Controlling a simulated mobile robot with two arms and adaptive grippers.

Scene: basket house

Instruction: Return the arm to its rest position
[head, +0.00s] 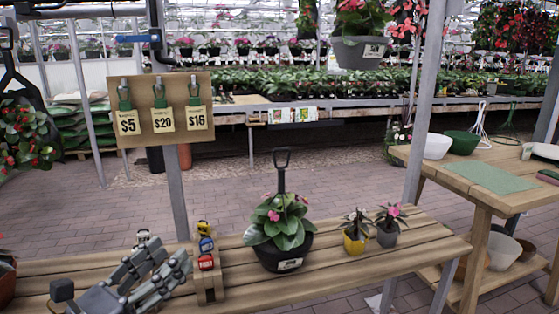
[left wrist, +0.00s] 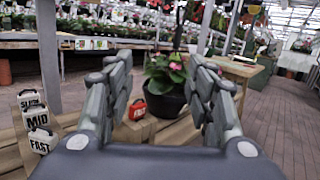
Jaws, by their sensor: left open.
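My left gripper (head: 160,262) is low at the left of the head view, over the wooden bench (head: 420,243). Its fingers are spread apart and nothing is held between them. In the left wrist view the open fingers (left wrist: 160,75) frame a dark pot with a pink-flowered plant (left wrist: 165,85), which stands beyond them. The same potted plant (head: 280,225) sits upright on the bench to the right of the gripper, apart from it. My right gripper shows in neither view.
A wooden holder with colored tags (head: 206,262) stands just right of the gripper. Two small potted plants, in yellow (head: 355,240) and grey (head: 387,235) pots, are further right. A price board (head: 150,85) on a post rises behind. Labeled tags (left wrist: 40,130) show in the wrist view.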

